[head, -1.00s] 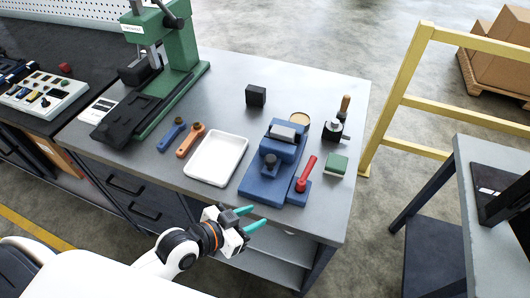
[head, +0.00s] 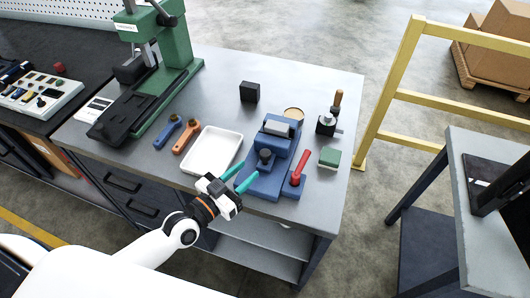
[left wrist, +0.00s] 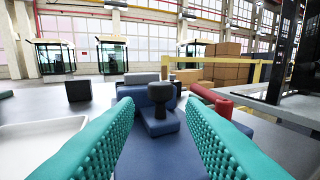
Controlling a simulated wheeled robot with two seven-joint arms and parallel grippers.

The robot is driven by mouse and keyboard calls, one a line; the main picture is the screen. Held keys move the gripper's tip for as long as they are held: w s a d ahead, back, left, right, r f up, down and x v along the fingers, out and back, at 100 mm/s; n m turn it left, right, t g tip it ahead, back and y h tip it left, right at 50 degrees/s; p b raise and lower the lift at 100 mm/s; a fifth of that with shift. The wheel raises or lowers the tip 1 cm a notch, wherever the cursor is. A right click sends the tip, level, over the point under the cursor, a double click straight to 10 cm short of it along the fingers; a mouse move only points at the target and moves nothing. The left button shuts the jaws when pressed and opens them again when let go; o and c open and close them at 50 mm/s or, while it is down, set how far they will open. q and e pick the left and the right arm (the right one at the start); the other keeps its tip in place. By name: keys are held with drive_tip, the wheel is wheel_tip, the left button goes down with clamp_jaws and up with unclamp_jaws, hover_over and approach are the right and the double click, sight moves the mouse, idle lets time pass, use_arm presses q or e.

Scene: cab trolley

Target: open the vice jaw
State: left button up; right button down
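The blue vice (head: 270,160) stands on the grey workbench, with a dark round knob (head: 265,156) at its front left and a red handle (head: 301,166) on its right side. My left gripper (head: 244,178) is open and empty at the near left corner of the vice, its teal fingers pointing toward the knob. In the left wrist view the knob (left wrist: 160,98) stands ahead between the two spread fingers, beyond their tips. The vice body (left wrist: 152,150) lies low between them. The right gripper is not in view.
A white tray (head: 196,165) lies just left of the vice.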

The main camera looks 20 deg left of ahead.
sight(261, 159)
use_arm(q)
drive_tip(key=p+x, duration=0.1)
drive_tip(key=x, duration=0.7)
drive_tip(key=shift+w+d, duration=0.1)
drive_tip(key=shift+w, duration=0.05)
